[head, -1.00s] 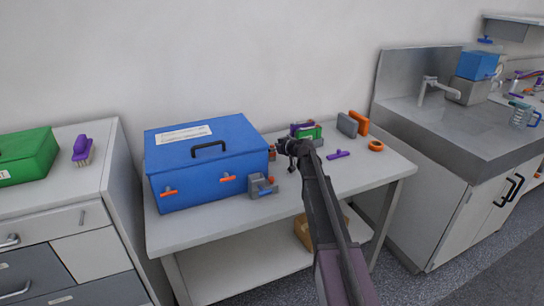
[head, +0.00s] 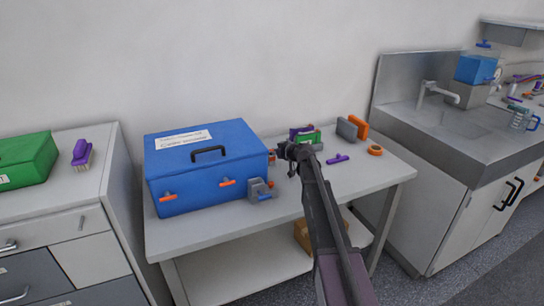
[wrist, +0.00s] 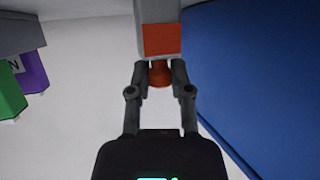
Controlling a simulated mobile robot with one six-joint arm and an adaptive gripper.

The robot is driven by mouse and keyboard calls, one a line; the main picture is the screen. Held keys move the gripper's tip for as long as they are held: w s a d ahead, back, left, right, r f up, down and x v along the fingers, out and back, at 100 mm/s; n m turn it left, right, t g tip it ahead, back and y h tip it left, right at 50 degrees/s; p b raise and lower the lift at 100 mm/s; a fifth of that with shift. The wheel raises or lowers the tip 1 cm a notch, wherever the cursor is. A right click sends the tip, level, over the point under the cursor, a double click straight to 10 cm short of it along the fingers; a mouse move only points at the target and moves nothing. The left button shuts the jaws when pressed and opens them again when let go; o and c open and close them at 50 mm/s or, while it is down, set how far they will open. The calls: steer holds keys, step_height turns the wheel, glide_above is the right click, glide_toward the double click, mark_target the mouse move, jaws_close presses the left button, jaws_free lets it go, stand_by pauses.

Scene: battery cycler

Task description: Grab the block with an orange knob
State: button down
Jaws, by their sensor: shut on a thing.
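The block (wrist: 162,40) with an orange knob (wrist: 160,74) shows at the top middle of the wrist view. It has an orange face and grey sides, and its top end is cut off by the frame. My gripper (wrist: 160,72) is shut on the knob, one finger on each side of it. In the head view my gripper (head: 284,150) is over the table just right of the blue case, and mostly hides the block. Whether the block touches the table cannot be told.
The blue case (head: 208,165) stands close on the left, with a grey clamp-like part (head: 257,190) in front. Green and purple blocks (head: 304,134) are behind my gripper. The table's front right is clear.

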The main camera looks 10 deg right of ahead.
steer(key=shift+r, duration=0.2)
step_height(320, 180, up, 10)
steer(key=p, duration=1)
steer(key=shift+f, duration=0.2)
